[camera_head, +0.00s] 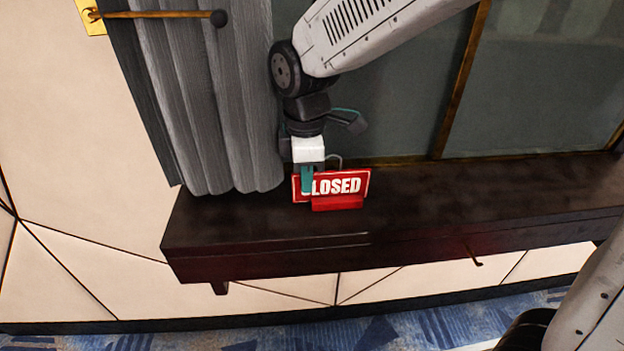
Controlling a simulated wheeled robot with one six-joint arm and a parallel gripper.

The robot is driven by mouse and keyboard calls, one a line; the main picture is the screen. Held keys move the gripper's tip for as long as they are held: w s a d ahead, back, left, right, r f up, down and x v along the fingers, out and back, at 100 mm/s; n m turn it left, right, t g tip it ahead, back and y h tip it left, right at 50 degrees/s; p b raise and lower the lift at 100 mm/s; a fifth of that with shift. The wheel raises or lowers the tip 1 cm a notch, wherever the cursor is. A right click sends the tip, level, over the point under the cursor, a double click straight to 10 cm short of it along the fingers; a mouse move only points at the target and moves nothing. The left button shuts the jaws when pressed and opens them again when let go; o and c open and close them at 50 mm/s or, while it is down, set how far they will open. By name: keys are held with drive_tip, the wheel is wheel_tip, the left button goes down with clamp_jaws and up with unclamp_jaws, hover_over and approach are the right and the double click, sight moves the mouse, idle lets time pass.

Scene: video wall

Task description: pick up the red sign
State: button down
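The red sign (345,187) has white letters, of which "LOSED" reads clearly, and a red foot below. It stands upright on the dark wooden console (430,212), towards its left part. My gripper (307,182) comes down from above at the sign's left end. A teal finger overlaps the front of the sign and hides its first letter. The other finger is not clearly visible. I cannot tell whether the fingers are apart or closed on the sign.
Dark glass panels (550,90) stand behind the console. The console top right of the sign is clear. Blue patterned carpet (400,330) lies below.

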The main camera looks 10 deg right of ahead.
drive_tip(key=shift+r, duration=0.5)
wheel_tip(320, 180, up, 2)
drive_tip(key=shift+r, duration=0.2)
drive_tip(key=s+d, duration=0.3)
drive_tip(key=s, duration=0.4)
drive_tip(key=s+d+r, duration=0.1)
drive_tip(key=s+d, duration=0.2)
drive_tip(key=s, duration=0.4)
drive_tip(key=shift+s+d, duration=0.25)
drive_tip(key=shift+s, duration=0.1)
